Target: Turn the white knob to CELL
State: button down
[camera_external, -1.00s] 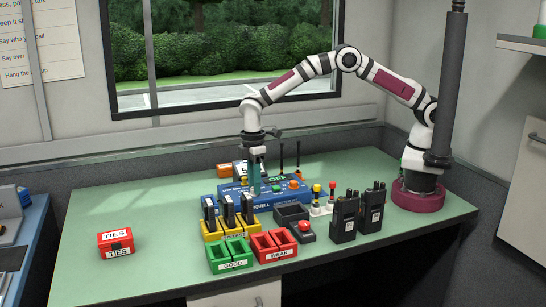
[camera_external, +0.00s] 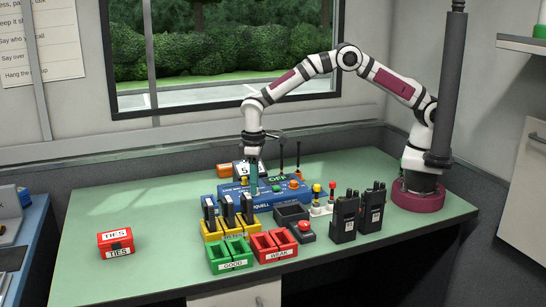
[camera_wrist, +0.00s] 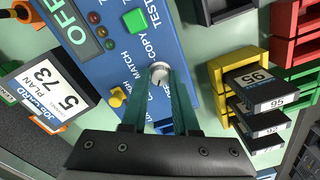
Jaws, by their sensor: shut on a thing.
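The blue panel (camera_external: 232,192) lies on the green table, and its top fills the middle of the wrist view (camera_wrist: 182,62). The white knob (camera_wrist: 158,71) stands on it, with printed words around it, including MATCH; the fingers cover some lettering. I cannot make out CELL or which word the knob points at. My gripper (camera_external: 254,191) points down over the panel. In the wrist view, its teal fingertips (camera_wrist: 159,78) are closed on the knob's two sides. In the external view the fingers hide the knob.
A green button (camera_wrist: 135,21), a yellow button (camera_wrist: 117,97) and a green OFF display (camera_external: 278,178) sit near the knob. A yellow rack (camera_external: 212,235) of dark batteries stands close in front. Radios (camera_external: 345,218) stand to the right. The table's left side is mostly free.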

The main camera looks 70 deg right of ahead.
jog(key=shift+m, duration=2.1)
jog(key=c, duration=0.7)
grip_release()
jog(key=r, duration=1.6)
jog(key=shift+d, duration=0.2)
jog(key=shift+f, duration=0.1)
